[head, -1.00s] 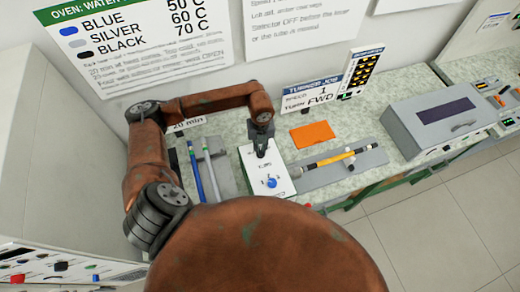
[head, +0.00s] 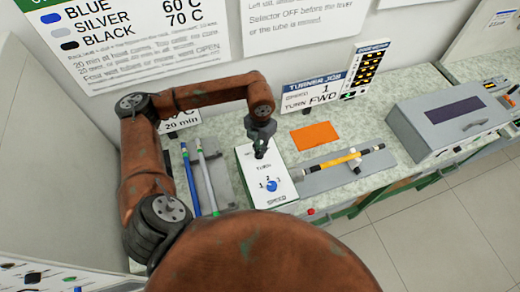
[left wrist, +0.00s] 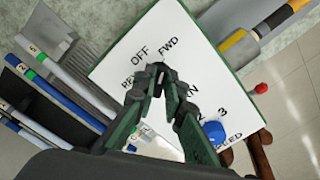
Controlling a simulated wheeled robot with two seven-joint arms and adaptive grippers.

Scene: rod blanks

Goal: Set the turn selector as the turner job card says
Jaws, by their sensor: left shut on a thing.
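In the left wrist view the panel (left wrist: 120,58) shows the words OFF and FWD beyond my fingertips, with a partly covered word at left. My left gripper (head: 260,152) points down at the turn selector and is shut on it; its fingertips also show in the left wrist view (left wrist: 158,75). The fingers hide the selector, so I cannot tell its setting. My right gripper is not in view.
The blue speed knob (head: 271,186) sits on the panel near my fingers. Right of it, a yellow and black rod (head: 345,160) lies on a grey fixture. An orange sheet (head: 311,135) lies behind. Blue and white tubes (head: 207,175) lie at left. A grey box (head: 440,115) stands right.

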